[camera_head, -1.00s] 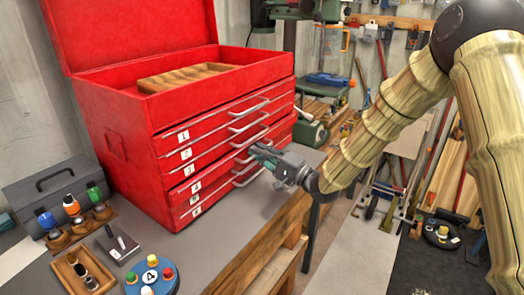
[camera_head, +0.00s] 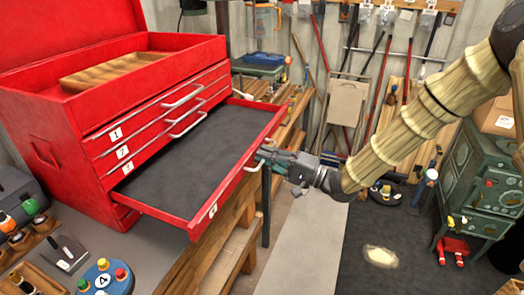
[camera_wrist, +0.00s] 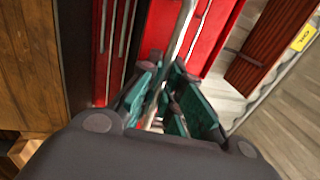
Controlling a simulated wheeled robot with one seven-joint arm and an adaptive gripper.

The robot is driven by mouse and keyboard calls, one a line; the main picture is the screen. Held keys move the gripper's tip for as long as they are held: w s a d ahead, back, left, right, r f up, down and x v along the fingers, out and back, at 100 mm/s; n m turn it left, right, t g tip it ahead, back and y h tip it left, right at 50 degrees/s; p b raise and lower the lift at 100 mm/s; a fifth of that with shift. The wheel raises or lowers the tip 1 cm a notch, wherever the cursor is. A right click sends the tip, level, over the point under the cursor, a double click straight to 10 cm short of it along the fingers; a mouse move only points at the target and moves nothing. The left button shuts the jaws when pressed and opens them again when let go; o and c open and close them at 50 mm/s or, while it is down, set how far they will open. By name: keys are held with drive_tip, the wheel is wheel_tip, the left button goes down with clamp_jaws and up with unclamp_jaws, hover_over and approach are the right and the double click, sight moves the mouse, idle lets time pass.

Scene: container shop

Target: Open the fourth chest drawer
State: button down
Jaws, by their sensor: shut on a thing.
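The red chest (camera_head: 60,140) stands on the bench at the left with its lid up. Its drawer labelled 4 (camera_head: 228,193) is pulled far out, showing an empty dark lining. The drawers labelled 1 (camera_head: 116,133), 2 (camera_head: 122,152) and 3 (camera_head: 127,167) above it are shut. My gripper (camera_head: 262,158) is at the front of the open drawer, shut on its handle (camera_head: 255,167). In the wrist view the pale metal handle (camera_wrist: 182,32) runs between the green fingers of my gripper (camera_wrist: 160,95). The drawers below are mostly hidden by the open one.
A blue round base with coloured knobs (camera_head: 103,278), a small tray and several bottles stand on the bench at lower left. The open drawer reaches past the bench edge (camera_head: 235,215). Tools hang on the back wall. A green stove (camera_head: 480,185) stands at the right.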

drive_tip(key=shift+d, duration=0.2)
drive_tip(key=c, duration=1.6)
unclamp_jaws()
drive_tip(key=v, duration=1.2)
